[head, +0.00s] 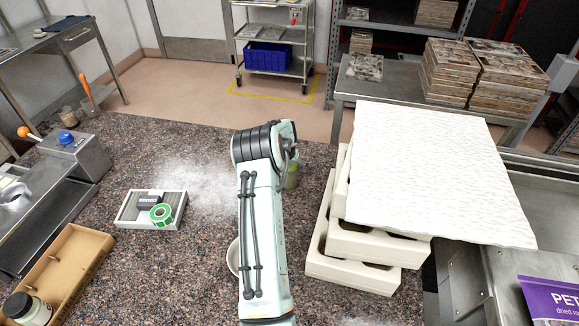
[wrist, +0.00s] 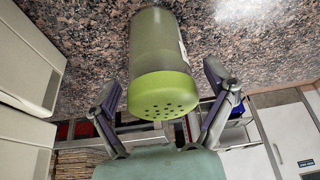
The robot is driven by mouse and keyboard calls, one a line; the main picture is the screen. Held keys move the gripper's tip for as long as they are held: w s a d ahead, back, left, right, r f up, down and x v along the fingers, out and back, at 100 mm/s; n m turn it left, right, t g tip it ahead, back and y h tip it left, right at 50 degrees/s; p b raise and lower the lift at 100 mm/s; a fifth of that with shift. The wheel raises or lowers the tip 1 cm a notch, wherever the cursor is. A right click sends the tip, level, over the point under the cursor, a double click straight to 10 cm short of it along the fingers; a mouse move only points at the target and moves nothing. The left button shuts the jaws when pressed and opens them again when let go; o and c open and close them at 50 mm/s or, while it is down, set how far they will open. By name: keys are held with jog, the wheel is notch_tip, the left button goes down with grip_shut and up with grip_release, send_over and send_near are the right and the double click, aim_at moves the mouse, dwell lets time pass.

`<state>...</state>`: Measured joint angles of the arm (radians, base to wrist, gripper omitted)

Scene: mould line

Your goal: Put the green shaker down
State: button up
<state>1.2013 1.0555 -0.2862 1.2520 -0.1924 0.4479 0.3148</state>
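The green shaker (wrist: 160,62) has a see-through green body and a lime lid with holes. In the wrist view it shows upside down, its lid towards me and its far end against the speckled counter (wrist: 90,45); I cannot tell for sure that it touches. My gripper (wrist: 163,88) is open, one finger on each side of the shaker, with a gap showing on both sides. In the head view only a green strip of the shaker (head: 291,177) shows beside my arm, which hides the rest and the fingers.
Cream moulds (head: 350,272) are stacked close to the right, under a white textured sheet (head: 430,170). A grey tray (head: 128,213) with green tape (head: 161,214) is farther left. A bowl (head: 233,257) is partly behind my arm.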

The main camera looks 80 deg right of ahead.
jog(key=v, duration=1.2)
jog(key=shift+r, duration=0.2)
jog(key=shift+w, duration=0.1)
jog(key=w+a+r+n+t+y, duration=0.1)
jog(key=w+a+r+n, duration=0.3)
jog(key=a, duration=0.5)
jog(key=w+a+r+n+y, duration=0.1)
jog(key=w+a+r, duration=0.1)
jog(key=w+a, duration=0.55)
jog(key=w+a+r+n+t+y, duration=0.1)
jog(key=w+a+r+n+y, duration=0.2)
jog(key=a, duration=0.8)
jog(key=a+n, duration=0.3)
jog(key=a, duration=0.7)
jog(key=s+a+n+g, duration=0.2)
jog(key=s+a+n, duration=0.5)
jog(key=s+a, duration=0.6)
jog(key=shift+s+a+f+g, duration=0.2)
jog(key=shift+a+f+g, duration=0.15)
jog(key=shift+a, duration=0.4)
